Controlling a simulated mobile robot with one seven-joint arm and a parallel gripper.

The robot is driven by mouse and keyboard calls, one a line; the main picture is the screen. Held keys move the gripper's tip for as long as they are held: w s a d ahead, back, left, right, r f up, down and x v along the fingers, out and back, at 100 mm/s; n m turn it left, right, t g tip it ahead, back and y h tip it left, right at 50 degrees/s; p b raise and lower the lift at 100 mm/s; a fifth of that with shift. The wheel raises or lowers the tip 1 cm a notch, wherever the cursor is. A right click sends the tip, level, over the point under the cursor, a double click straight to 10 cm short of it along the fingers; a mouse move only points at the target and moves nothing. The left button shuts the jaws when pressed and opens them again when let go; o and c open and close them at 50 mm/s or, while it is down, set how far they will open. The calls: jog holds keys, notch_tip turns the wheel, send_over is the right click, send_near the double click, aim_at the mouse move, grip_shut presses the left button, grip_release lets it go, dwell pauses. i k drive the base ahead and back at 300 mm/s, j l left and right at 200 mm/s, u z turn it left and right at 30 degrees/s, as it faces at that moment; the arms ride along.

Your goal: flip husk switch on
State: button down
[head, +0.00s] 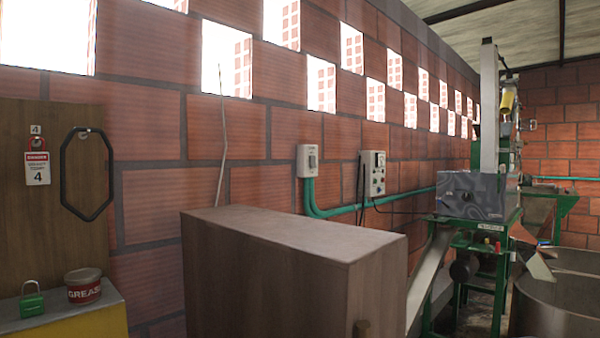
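A grey switch box (308,161) is mounted on the brick wall near the middle of the head view, with a green conduit running down from it. To its right is a larger pale control box (374,173) with round knobs or sockets on its face. Any labels are too small to read, so I cannot tell which one carries the husk switch or how it is set. My gripper is not in view.
A brown wooden cabinet (290,245) stands in front of the wall below the boxes. Green-framed machinery (480,245) and a large metal tank (560,300) are at right. A green padlock (32,302) and grease can (83,287) sit on a ledge at lower left.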

aim_at(312, 159)
jog(key=i+l+u, duration=0.1)
jog(key=l, duration=0.75)
jog(key=l+u, duration=0.15)
jog(key=l, duration=0.65)
jog(key=i+l+u, duration=0.1)
jog(key=l, duration=0.35)
jog(key=i+l, duration=0.1)
jog(key=l, duration=0.3)
jog(key=i+l+u, duration=0.1)
jog(key=l, duration=0.15)
jog(key=i+l, duration=0.15)
jog(key=l, duration=0.15)
jog(key=i+l+u, duration=0.45)
jog(key=i+l, duration=0.35)
jog(key=i+j, duration=0.1)
jog(key=i, duration=0.7)
